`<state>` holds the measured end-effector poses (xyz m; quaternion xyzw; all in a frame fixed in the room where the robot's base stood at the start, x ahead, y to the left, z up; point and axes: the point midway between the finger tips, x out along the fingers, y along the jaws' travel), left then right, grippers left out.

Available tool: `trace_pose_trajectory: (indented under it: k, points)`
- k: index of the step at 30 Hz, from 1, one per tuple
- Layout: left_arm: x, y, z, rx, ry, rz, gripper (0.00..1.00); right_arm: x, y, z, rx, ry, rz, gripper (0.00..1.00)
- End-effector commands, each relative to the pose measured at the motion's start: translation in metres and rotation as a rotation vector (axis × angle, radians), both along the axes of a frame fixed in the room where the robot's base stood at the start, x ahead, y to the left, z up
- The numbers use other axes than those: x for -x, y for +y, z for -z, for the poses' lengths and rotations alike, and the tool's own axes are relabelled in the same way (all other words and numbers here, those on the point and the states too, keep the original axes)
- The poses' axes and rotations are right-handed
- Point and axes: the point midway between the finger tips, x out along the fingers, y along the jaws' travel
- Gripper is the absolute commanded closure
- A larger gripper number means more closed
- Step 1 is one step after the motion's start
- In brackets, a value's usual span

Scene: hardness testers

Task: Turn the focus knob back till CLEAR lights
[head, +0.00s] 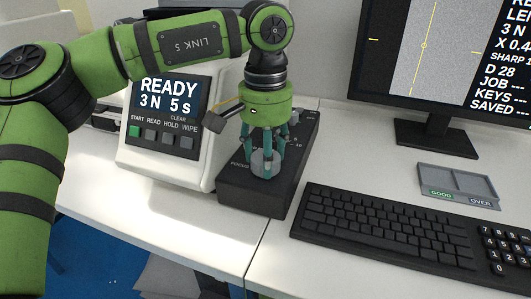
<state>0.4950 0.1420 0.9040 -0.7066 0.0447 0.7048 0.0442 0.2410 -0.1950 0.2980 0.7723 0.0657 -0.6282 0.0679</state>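The focus knob (257,164) is a short grey round knob on a black control box (238,192), beside the FOCUS label. My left gripper (266,165) points down over it, its teal fingers around the knob and partly hiding it. I cannot tell whether the fingers press on it or stand just clear. The tester's screen (167,94) reads READY and 3 N 5 s. The small word CLEAR (178,118) is printed below that screen, with no clear glow beside it. My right gripper is not in view.
A monitor (439,134) at the back right shows a grey picture with yellow marks and text including SHARP. A black keyboard (385,222) lies right of the control box. A grey tray (458,186) marked GOOD and OVER lies behind it. White desk is free at the front.

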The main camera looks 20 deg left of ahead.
Motion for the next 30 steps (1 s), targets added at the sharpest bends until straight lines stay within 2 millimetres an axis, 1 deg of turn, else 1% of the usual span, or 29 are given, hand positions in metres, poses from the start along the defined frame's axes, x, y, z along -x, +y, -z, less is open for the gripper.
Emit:
trace_pose_trajectory:
  k: [9,14,17,20,30]
  points:
    - [0.001,0.0,0.001,-0.002,0.005,-0.006,0.81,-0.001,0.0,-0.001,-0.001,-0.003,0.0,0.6]
    - [0.001,0.0,0.001,-0.002,0.007,-0.046,0.81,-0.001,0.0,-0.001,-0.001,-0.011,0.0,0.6]
    - [0.001,0.0,0.0,-0.001,0.008,-0.093,0.81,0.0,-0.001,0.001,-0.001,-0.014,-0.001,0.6]
    - [0.001,0.0,0.0,-0.001,0.008,-0.16,0.81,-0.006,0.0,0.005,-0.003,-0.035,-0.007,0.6]
    - [0.001,0.0,0.001,-0.003,0.01,-0.467,0.81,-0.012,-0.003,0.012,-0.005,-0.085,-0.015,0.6]
